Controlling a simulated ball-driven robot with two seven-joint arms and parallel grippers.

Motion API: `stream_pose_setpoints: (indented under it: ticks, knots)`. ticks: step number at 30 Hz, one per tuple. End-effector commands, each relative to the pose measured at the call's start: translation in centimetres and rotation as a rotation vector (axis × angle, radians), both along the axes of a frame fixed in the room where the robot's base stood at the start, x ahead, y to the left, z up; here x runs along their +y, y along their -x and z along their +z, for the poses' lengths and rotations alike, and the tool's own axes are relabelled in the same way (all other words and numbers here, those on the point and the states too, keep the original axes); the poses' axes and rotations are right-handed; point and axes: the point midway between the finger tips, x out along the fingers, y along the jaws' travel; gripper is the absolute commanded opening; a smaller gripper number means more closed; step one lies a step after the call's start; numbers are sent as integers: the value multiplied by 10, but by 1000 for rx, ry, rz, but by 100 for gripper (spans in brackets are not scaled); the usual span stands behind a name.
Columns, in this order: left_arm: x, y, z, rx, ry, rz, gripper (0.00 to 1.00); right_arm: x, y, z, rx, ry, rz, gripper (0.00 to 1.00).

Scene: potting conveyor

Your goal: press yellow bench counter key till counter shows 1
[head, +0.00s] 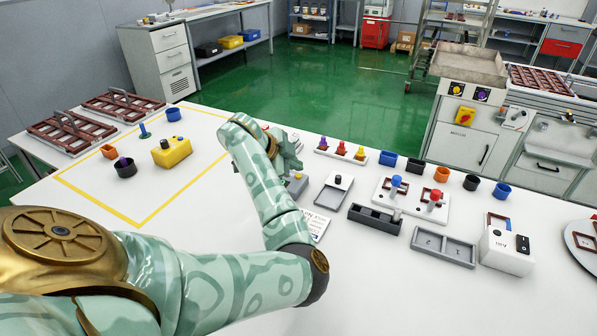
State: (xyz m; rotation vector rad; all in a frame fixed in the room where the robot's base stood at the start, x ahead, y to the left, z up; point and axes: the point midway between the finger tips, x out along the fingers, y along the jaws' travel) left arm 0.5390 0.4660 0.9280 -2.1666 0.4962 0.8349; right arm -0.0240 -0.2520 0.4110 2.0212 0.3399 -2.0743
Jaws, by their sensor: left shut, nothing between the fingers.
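A yellow box (176,154) stands on the white bench inside the yellow taped outline, with a small dark key on its top. Its display, if it has one, cannot be read from here. My left gripper (290,158) is at the end of my patterned green arm, to the right of the yellow box and well apart from it. It is shut and empty. Below it a small grey box (297,181) with a yellowish knob is partly hidden by my arm. I cannot tell whether the gripper touches it. My right gripper is out of view.
The front bench middle is clear.

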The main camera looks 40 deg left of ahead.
Motion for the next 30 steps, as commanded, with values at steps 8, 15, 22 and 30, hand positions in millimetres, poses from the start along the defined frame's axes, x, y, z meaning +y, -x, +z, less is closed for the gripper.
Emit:
stream_pose_setpoints:
  ticks: [8, 15, 22, 30]
  knots:
    - [0, 0, 0, 0, 0, 0, 0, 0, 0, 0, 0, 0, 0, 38]
    - [0, 0, 0, 0, 0, 0, 0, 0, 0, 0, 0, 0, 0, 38]
    - [0, 0, 0, 0, 0, 0, 0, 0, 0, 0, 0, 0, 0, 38]
    - [0, 0, -7, 1, 0, -1, 0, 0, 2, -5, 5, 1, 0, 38]
